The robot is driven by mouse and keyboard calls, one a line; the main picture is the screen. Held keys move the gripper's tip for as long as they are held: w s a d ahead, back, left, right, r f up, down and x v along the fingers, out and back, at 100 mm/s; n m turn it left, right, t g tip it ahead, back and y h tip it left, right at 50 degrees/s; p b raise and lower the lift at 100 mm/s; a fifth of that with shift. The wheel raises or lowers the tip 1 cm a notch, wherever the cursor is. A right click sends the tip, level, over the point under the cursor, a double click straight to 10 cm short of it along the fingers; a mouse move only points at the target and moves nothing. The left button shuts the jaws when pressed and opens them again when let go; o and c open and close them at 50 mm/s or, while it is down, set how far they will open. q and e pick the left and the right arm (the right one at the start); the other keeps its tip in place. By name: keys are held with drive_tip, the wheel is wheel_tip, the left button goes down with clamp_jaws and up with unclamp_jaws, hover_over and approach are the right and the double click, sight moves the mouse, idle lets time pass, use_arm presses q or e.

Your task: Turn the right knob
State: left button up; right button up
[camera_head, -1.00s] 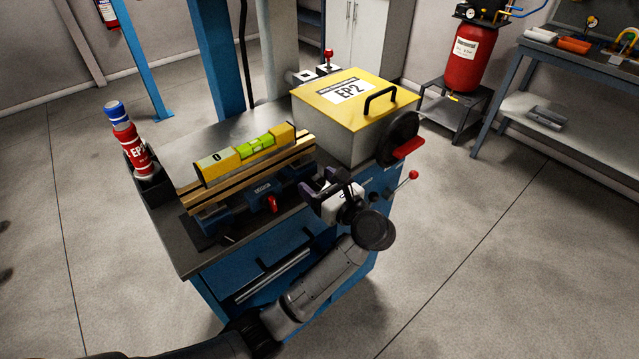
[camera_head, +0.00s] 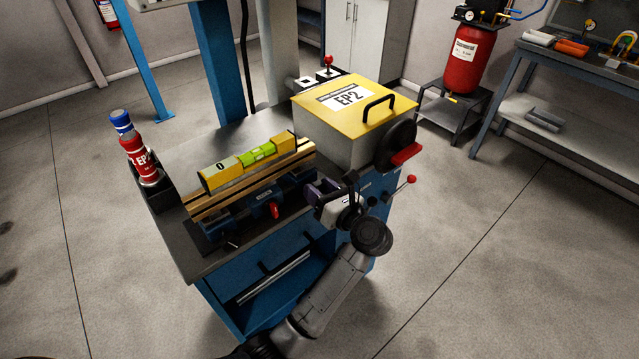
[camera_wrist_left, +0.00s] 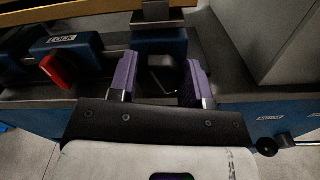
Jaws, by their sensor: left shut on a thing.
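My left gripper (camera_head: 322,190), with purple finger pads, is at the right end of the blue vise (camera_head: 238,222) on the bench top. In the left wrist view, its two fingers (camera_wrist_left: 159,82) stand on either side of a dark part (camera_wrist_left: 160,76) and are shut on it. This looks like the right knob, but it is mostly hidden in the head view. A red knob (camera_head: 273,210) beside a LOCK label sits left of the gripper; it also shows in the left wrist view (camera_wrist_left: 57,72). My right gripper is in neither view.
A yellow spirit level (camera_head: 225,174) lies on wooden strips above the vise. A yellow-lidded EP2 box (camera_head: 345,145) with a red-handled black wheel stands to the right. A red-ball lever (camera_head: 411,179) sticks out from the bench front. A red bottle (camera_head: 139,158) stands left.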

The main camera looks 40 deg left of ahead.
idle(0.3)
use_arm(q)
drive_tip(key=o, duration=0.9)
drive_tip(key=shift+d, duration=0.15)
drive_tip(key=shift+s+d+b, duration=0.2)
drive_tip(key=shift+d+b, duration=0.05)
drive_tip(key=shift+d, duration=0.95)
drive_tip(key=shift+s+d+b, duration=0.2)
drive_tip(key=shift+s+d, duration=0.05)
drive_tip(key=shift+d, duration=0.95)
drive_tip(key=shift+s+d+b, duration=0.2)
drive_tip(key=shift+d+b, duration=0.05)
drive_tip(key=shift+d, duration=0.95)
drive_tip(key=shift+m, duration=0.3)
